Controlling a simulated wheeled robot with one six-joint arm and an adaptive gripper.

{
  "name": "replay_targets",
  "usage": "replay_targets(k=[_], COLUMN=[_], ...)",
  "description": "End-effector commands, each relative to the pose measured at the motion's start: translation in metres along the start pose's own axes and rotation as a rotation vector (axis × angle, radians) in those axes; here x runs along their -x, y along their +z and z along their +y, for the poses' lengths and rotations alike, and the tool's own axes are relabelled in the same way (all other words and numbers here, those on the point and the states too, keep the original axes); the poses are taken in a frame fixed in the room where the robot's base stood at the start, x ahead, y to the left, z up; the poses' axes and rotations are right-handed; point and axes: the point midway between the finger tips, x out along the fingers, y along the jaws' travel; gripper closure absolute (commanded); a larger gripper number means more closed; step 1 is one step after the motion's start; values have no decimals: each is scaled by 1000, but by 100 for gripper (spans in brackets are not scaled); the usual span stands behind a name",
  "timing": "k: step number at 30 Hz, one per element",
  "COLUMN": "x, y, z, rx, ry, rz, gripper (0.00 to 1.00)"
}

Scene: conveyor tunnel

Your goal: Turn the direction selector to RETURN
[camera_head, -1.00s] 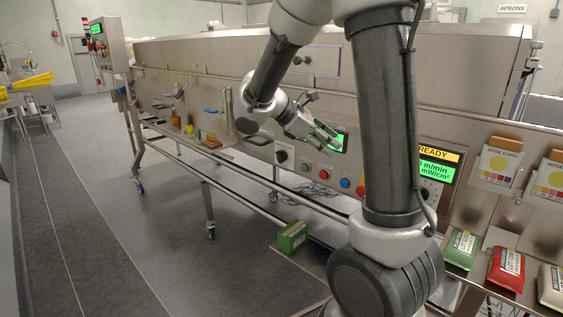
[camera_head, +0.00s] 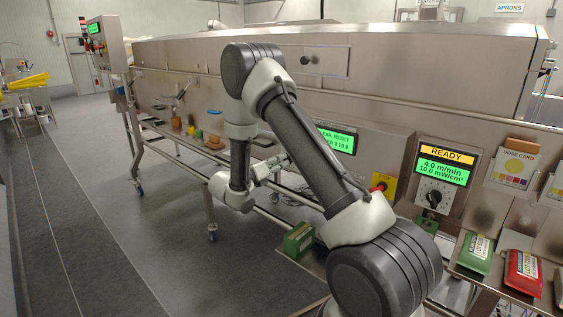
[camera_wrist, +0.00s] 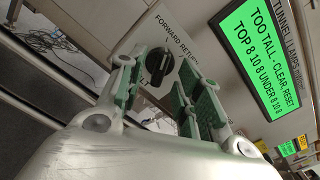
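The direction selector (camera_wrist: 159,62) is a black knob on a pale plate (camera_wrist: 178,42) marked FORWARD and RETURN in the wrist view. FORWARD is on the left of the plate and RETURN on the right. I cannot tell surely which word the knob points to. My gripper (camera_wrist: 157,78) is open, with green-padded fingers on either side of the knob in the picture; contact is not clear. In the head view my gripper (camera_head: 272,168) is at the machine's front, low and left of the green display, and my arm hides the selector.
A green display (camera_wrist: 262,52) reads TOO TALL - CLEAR, RESET; it also shows in the head view (camera_head: 336,140). A red button on a yellow plate (camera_head: 382,186) and a READY panel (camera_head: 443,168) are to the right. A green box (camera_head: 298,240) lies below.

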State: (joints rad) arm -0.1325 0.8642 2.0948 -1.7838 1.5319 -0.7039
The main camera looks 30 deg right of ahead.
Motion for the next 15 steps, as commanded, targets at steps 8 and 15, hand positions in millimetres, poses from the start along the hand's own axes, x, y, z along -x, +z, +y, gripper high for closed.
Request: replay_targets(k=[8,15], x=[-22,-22], y=[0,0], z=[0,0], rx=[-2,-2], ry=[-1,0], rz=[0,0], gripper=[65,71])
